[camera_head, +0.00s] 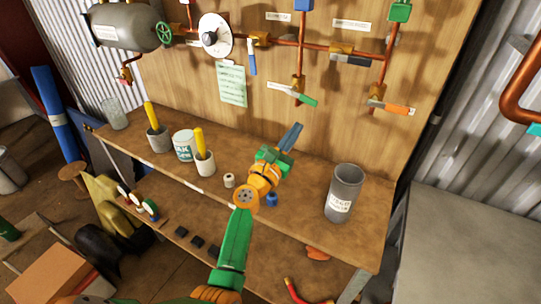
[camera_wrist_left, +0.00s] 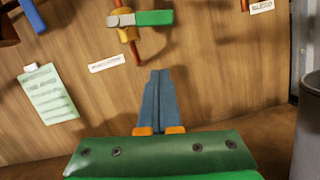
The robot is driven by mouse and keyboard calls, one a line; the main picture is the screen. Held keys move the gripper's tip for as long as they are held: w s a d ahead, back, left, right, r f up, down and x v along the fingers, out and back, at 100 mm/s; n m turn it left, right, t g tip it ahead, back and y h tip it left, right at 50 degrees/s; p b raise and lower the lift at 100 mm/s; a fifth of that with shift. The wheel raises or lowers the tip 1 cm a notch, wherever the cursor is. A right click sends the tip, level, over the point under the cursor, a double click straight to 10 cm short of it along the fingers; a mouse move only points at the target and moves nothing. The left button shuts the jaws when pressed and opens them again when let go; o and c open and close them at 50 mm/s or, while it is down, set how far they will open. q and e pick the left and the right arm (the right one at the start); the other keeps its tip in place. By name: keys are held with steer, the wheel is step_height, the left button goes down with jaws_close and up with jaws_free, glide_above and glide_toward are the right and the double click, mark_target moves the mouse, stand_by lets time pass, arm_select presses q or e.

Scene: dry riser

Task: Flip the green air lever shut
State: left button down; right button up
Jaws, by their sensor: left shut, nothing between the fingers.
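The green lever (camera_head: 303,99) sits on a brass valve on a vertical copper pipe on the wooden back panel. It lies crosswise to the pipe, its green handle reaching right. It also shows at the top of the left wrist view (camera_wrist_left: 154,18), with its grey metal part at the left. My left gripper (camera_head: 297,128) has shut blue-grey fingers with nothing between them. They point up at the panel, below the lever and apart from it. The shut fingertips (camera_wrist_left: 159,73) also show in the left wrist view. My right gripper is not in view.
A blue lever (camera_head: 252,58), a dark lever (camera_head: 350,60) and an orange-handled lever (camera_head: 395,108) are on nearby pipes. A grey canister (camera_head: 344,190) stands right of my left gripper. Cups with yellow-handled tools and a white can (camera_head: 184,146) stand to the left.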

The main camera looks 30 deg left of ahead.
arm_select(q)
steer(key=v, duration=0.8)
steer(key=shift+s+r, duration=0.25)
steer(key=shift+s, duration=0.15)
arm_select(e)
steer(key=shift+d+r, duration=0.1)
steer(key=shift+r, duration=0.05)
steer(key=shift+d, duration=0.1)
